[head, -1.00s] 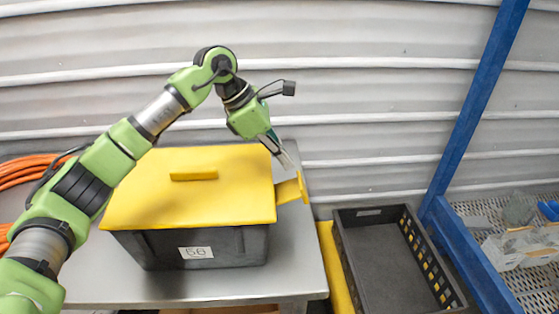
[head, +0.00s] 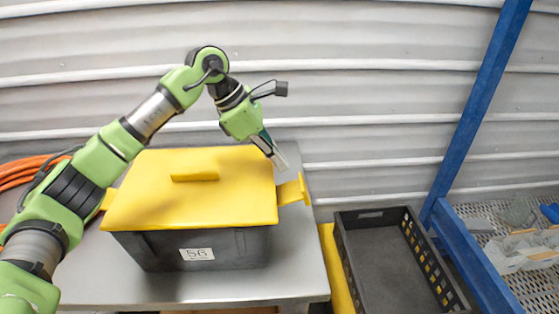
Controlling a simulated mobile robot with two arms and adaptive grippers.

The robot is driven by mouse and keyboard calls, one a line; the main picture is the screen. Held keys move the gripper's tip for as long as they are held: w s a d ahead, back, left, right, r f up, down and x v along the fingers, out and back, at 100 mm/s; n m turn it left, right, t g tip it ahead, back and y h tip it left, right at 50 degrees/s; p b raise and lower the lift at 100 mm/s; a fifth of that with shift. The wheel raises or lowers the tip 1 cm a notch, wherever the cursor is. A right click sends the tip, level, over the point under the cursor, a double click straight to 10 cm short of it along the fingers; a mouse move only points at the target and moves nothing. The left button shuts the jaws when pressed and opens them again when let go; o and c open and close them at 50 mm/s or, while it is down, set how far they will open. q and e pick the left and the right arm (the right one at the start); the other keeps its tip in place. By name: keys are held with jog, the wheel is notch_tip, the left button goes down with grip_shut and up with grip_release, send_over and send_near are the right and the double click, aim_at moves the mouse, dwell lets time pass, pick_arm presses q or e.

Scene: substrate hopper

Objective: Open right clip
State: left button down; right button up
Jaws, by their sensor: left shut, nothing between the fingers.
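In the head view a dark grey hopper box (head: 235,247) with the label 56 stands on a metal table. Its yellow lid (head: 190,205) is on, with a raised handle (head: 195,174) on top. The right clip (head: 293,190) is a yellow flap that sticks out sideways from the lid's right edge, with an upturned end. A bit of yellow, perhaps the left clip (head: 108,199), shows at the lid's left edge, partly hidden by my arm. My left gripper (head: 281,163) is shut and empty, just above and behind the right clip, seemingly apart from it. My right gripper is not in view.
The grey metal table (head: 300,262) has bare room right of the box. A black crate (head: 396,262) stands lower right beside a yellow edge. A blue post (head: 475,110) and a mesh shelf (head: 535,285) are at the right. Orange hose (head: 18,172) lies at the left.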

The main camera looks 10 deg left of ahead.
pick_arm(q)
jog(key=r, duration=0.2)
jog(key=a+r+p, duration=0.1)
jog(key=r, duration=0.1)
jog(key=shift+s, duration=0.1)
jog(key=w+d+r+b, duration=0.1)
jog(key=d+r+b, duration=0.1)
jog(key=r, duration=0.6)
jog(key=shift+d, duration=0.9)
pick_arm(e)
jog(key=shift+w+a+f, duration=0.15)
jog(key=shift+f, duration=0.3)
pick_arm(q)
jog(key=shift+d, duration=0.1)
